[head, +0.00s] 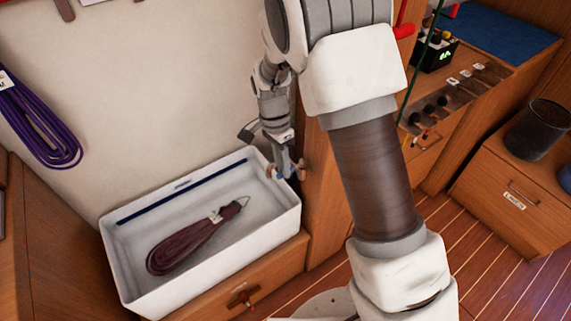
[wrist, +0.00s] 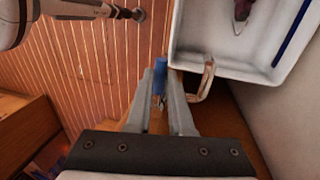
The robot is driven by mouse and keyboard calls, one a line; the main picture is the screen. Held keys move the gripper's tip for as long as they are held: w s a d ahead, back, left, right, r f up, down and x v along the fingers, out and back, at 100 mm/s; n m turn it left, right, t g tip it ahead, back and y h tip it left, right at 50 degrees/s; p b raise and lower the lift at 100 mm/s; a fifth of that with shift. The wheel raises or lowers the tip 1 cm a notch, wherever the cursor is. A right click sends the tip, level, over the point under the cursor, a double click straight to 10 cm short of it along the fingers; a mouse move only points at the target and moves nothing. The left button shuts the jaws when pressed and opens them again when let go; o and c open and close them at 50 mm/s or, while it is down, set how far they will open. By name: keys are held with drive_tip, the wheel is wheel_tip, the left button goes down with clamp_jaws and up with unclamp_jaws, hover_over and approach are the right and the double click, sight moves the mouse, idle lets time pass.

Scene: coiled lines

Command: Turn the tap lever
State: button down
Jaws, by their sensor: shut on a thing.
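My gripper (head: 284,172) is at the right rear corner of a white basin in the head view. In the wrist view my gripper (wrist: 160,76) is shut on the blue tap lever (wrist: 160,67), which shows between and just past the fingertips. The brass tap spout (wrist: 208,72) curves beside the right finger, toward the basin, with a small gap to the finger. In the head view the fingers hide most of the tap, and small brass parts show on both sides of them.
A purple coiled line (head: 35,118) hangs on the wall at left. A wooden post (head: 322,190) stands close to the right of my gripper. Wooden floor is clear at right.

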drive_tip(key=shift+w, duration=0.15)
drive_tip(key=c, duration=0.8)
unclamp_jaws()
drive_tip(key=w+r+p, duration=0.1)
drive_tip(key=r, duration=0.4)
drive_tip(key=a+r+p, duration=0.1)
drive_tip(key=r, duration=0.5)
drive_tip(key=w+a+r+p, duration=0.1)
drive_tip(key=r, duration=0.5)
drive_tip(key=shift+w+r, duration=0.1)
drive_tip(key=shift+w, duration=0.25)
drive_tip(key=shift+d+r, duration=0.1)
